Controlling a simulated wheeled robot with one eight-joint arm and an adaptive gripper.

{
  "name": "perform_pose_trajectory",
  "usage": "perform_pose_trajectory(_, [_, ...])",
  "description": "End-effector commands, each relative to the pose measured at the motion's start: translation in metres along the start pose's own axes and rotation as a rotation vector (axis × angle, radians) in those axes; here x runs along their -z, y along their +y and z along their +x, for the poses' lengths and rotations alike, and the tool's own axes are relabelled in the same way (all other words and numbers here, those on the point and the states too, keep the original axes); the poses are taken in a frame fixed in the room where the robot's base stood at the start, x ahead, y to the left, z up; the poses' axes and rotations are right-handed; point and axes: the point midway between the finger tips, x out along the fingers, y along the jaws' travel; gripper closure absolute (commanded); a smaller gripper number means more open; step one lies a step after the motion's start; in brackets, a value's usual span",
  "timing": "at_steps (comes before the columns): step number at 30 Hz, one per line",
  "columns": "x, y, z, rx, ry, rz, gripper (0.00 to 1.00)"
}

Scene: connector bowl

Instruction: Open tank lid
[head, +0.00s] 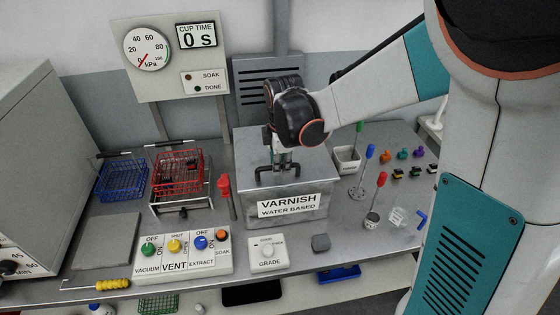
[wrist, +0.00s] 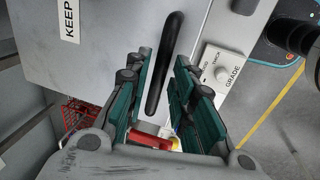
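The grey varnish tank (head: 240,197) stands in the middle of the bench in the head view, its flat lid (head: 250,145) down. A black bar handle (head: 263,171) is on the lid; it also shows in the wrist view (wrist: 172,40). My gripper (head: 282,165) points down over the lid at the handle. In the wrist view my gripper (wrist: 162,62) is open, with one teal finger on each side of the handle and gaps visible between. The fingers hide part of the handle in the head view. Whether they touch the lid I cannot tell.
Left of the tank are a red basket (head: 178,172), a blue basket (head: 122,180) and a red-topped lever (head: 224,186). A valve panel (head: 184,257) and a grade dial box (head: 268,252) stand in front. A white bin (head: 346,160) and small coloured connectors (head: 403,154) are at right.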

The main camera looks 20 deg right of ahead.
Motion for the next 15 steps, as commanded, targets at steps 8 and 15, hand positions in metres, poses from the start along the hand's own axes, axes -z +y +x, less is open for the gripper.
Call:
perform_pose_trajectory(8, [0.0, 0.0, -0.001, 0.001, 0.0, 0.0, 1.0])
perform_pose_trajectory(15, [0.0, 0.007, -0.014, 0.043, 0.0, 0.001, 1.0])
